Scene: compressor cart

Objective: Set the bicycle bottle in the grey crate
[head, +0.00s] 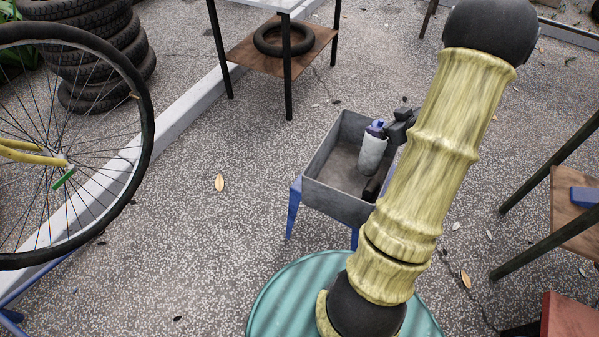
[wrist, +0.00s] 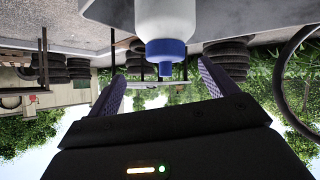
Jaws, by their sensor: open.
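The bicycle bottle (head: 372,155) is white with a blue cap and stands upright inside the grey crate (head: 335,202). In the wrist view, which is upside down, the bottle (wrist: 165,18) hangs into the picture with its blue cap (wrist: 166,49) toward the space between the fingertips. My gripper (wrist: 162,72) is open, with one finger on each side of the cap and a visible gap to it. In the head view my dark gripper (head: 399,127) is at the crate's back right, close beside the bottle. My arm hides the crate's right side.
The crate rests on a blue-legged stand (head: 294,208). A dark object (head: 373,188) shows at the crate's right, partly hidden. A bicycle wheel (head: 148,130) stands at left, a small table (head: 322,40) with a tyre behind. A wooden stand (head: 572,205) is at right. Ground left of the crate is clear.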

